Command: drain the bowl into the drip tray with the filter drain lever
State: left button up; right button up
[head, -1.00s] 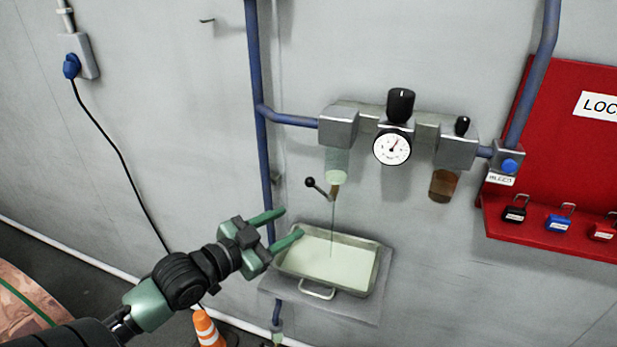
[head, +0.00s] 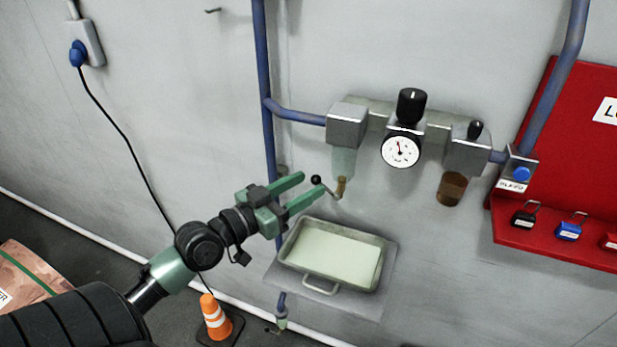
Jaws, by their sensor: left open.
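The filter bowl (head: 343,163) is a pale, see-through cup under the left grey block of the air unit. The brass drain (head: 341,187) is below it. The drain lever (head: 317,180) has a black ball knob and points left and slightly up from the drain. My left gripper (head: 312,184) is open, with its green fingertips right at the knob. I cannot tell whether they touch it. The drip tray (head: 389,262) sits below on a grey shelf and holds pale liquid. No stream shows between drain and tray. My right gripper is not in view.
A pressure gauge (head: 401,151) with a black knob and an amber bowl (head: 452,189) are to the right. A blue pipe (head: 266,120) runs down the wall behind my gripper. A red padlock board (head: 575,140) is at the far right. An orange cone (head: 214,318) stands below.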

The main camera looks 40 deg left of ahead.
pick_arm(q)
jog(key=shift+w+d, duration=0.25)
jog(key=shift+w, duration=0.45)
jog(key=shift+c, duration=0.4)
grip_shut()
